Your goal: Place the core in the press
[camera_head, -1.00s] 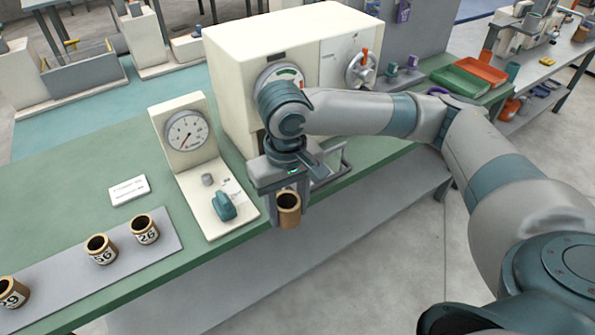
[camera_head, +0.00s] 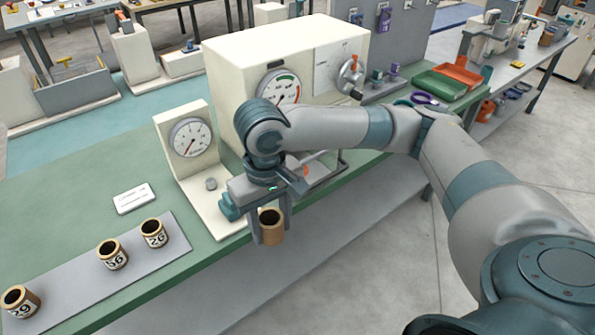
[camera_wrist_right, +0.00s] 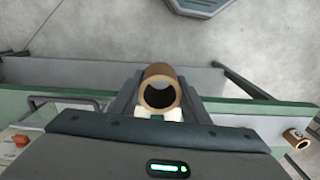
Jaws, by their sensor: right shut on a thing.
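My right gripper (camera_head: 270,224) is shut on a tan, hollow core (camera_head: 272,236), held upright just beyond the bench's front edge. The wrist view shows the core (camera_wrist_right: 160,88) between the fingers, its dark bore open to the camera. The large cream machine (camera_head: 235,75), with a dial and a handwheel (camera_head: 350,76), stands behind my right arm. My arm and gripper hide much of its lower front. Nothing readable names the press, so I cannot tell for certain that this machine is it. My left gripper is out of view.
A small cream gauge stand (camera_head: 185,112) is left of the gripper, close to it. Several numbered cores, including one marked 56 (camera_head: 112,254), stand on a grey mat (camera_head: 70,285). Green (camera_head: 452,88) and orange trays lie at the right. Open floor lies before the bench.

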